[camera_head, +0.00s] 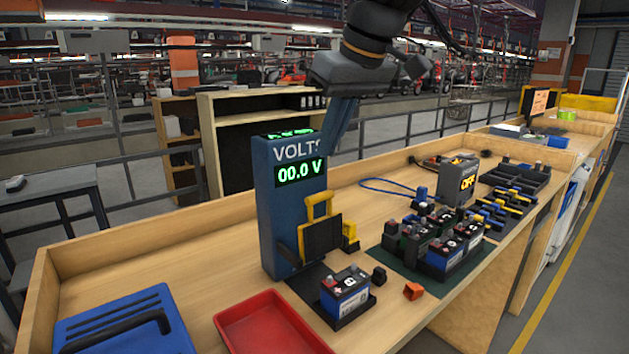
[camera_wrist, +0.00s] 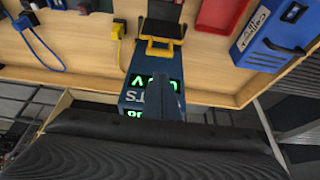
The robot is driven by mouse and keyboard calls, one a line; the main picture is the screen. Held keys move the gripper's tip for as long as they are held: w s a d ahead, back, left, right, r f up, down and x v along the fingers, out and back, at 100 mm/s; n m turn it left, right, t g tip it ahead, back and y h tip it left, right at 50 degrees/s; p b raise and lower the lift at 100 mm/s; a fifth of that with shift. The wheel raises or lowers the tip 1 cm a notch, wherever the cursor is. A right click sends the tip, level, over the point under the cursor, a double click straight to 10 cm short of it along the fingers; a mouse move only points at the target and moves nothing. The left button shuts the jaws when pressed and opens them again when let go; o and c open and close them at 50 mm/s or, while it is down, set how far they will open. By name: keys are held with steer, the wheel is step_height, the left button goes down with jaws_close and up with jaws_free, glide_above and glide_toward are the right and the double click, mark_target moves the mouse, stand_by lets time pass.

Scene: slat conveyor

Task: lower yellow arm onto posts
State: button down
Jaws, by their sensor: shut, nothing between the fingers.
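The blue tester (camera_head: 270,205) stands on the bench; its display reads "VOLTS 00.0 V". It also shows upside down in the wrist view (camera_wrist: 137,83). The yellow arm (camera_head: 318,208) stands raised at the tester's front, with a black plate (camera_head: 323,238) below its handle; its yellow handle also shows in the wrist view (camera_wrist: 155,49). A battery (camera_head: 345,290) with posts on top sits on the black base before it, apart from the arm. My gripper (camera_head: 328,148) is shut and empty by the tester's top, its tips partly hidden; it also shows in the wrist view (camera_wrist: 172,90).
A red tray (camera_head: 268,318) and a blue case (camera_head: 120,325) lie on the bench at the left. Several batteries (camera_head: 440,240) stand on a green mat (camera_head: 405,262) at the right. An orange piece (camera_head: 413,291) and a small black block (camera_head: 379,276) lie near the front edge.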

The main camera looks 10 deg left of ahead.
steer(key=shift+f, duration=0.15)
steer(key=p+x, duration=0.2)
steer(key=x, duration=0.8)
steer(key=shift+d, duration=0.2)
